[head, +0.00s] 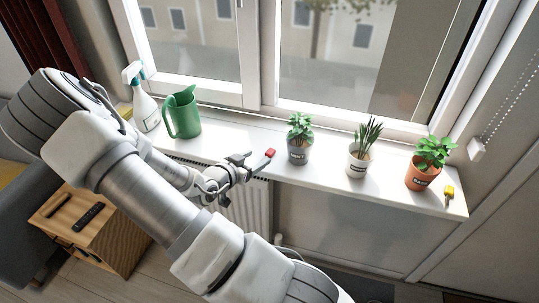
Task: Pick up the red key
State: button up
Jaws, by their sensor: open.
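The red key (270,153) shows as a small red shape at the front of the white windowsill (320,177), left of the grey plant pot. My gripper (248,162) is open, just left of the red key, by the sill's front edge. A small gap seems to lie between the fingers and the key. The key's metal part cannot be made out clearly. I cannot tell the gripper's exact height over the sill.
A spray bottle (145,98) and a green watering can (182,113) stand on the sill's left. Potted plants stand in a grey pot (299,153), a white pot (358,164) and an orange pot (420,177). A yellow key (449,193) lies at the right end. A radiator (250,208) is below.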

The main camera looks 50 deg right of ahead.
aim_at(272, 150)
jog(key=shift+x, duration=3.8)
jog(key=shift+s+r, duration=0.1)
jog(key=shift+r, duration=0.05)
grip_shut()
